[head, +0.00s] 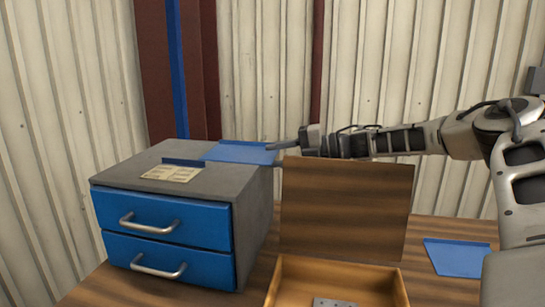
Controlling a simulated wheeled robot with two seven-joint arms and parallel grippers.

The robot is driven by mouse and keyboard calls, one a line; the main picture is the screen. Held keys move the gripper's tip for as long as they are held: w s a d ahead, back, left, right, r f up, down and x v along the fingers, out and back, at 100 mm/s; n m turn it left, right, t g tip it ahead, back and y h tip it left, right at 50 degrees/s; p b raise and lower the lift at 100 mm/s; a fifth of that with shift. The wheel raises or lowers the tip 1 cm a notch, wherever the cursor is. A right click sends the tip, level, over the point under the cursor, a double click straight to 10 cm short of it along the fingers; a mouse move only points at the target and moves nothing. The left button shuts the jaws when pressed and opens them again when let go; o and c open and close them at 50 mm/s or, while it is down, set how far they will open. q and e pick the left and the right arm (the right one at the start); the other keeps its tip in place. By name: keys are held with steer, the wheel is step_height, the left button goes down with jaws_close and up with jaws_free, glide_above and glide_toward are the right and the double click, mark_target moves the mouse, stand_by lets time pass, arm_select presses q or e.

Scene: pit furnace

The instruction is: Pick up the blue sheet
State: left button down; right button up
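A thin blue sheet (240,153) lies at the back right of the grey top of the drawer cabinet (138,173), its right part reaching past the cabinet's edge. My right gripper (277,149) comes in from the right, with its fingers at the sheet's right edge. A finger shows over the sheet's edge; I cannot tell whether the gripper is closed on it or touches it. Another blue sheet (457,257) lies on the wooden table at the right, partly behind my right arm. My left gripper is not in view.
The cabinet has two blue drawers (162,218) with metal handles, both shut. A paper label (172,173) and a dark blue strip (186,162) are on its top. An open wooden box (345,210) stands below my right forearm, with a grey metal piece (334,302) inside.

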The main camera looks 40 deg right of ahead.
jaws_close()
steer(key=shift+r, duration=0.1)
step_height(320, 180, up, 2)
steer(key=shift+s+r+p, duration=0.1)
steer(key=shift+p, duration=0.55)
